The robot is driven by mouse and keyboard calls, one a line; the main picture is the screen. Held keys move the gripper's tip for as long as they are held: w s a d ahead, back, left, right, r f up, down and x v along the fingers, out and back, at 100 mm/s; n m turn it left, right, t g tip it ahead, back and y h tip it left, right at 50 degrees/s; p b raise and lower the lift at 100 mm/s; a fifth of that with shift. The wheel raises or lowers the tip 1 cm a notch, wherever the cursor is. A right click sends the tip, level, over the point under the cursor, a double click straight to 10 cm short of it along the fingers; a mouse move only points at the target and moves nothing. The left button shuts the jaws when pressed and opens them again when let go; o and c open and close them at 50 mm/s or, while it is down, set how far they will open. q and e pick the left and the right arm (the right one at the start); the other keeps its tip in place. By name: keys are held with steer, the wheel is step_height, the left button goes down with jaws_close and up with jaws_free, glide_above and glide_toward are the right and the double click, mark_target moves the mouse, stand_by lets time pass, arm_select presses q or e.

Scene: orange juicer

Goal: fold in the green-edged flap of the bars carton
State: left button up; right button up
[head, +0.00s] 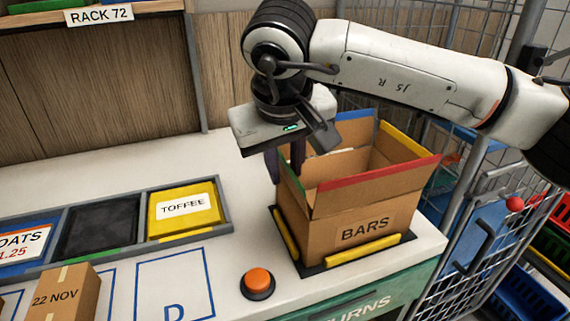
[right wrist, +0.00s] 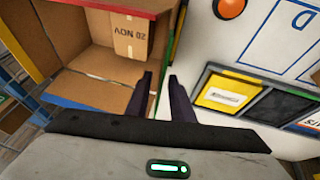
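The bars carton (head: 345,231) stands on the counter with its top open. Its green-edged flap (head: 293,192) is on the left side and stands roughly upright; its green edge also shows in the right wrist view (right wrist: 178,32). The red-edged flap (head: 380,180), yellow-edged flap (head: 402,146) and blue-edged flap (head: 358,131) also stand up. My right gripper (head: 285,165) is at the green flap's far end, fingers pointing down. In the right wrist view its fingers (right wrist: 160,98) are apart, one on each side of the flap's line; contact cannot be told. My left gripper is out of view.
A small box (right wrist: 130,35) lies inside the carton. The carton sits in a dark tray (head: 408,237) with yellow bars. An orange button (head: 258,281) is in front. A wire cage (head: 465,240) stands right.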

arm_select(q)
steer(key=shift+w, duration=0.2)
arm_select(e)
steer(key=shift+c, duration=0.7)
jaws_close()
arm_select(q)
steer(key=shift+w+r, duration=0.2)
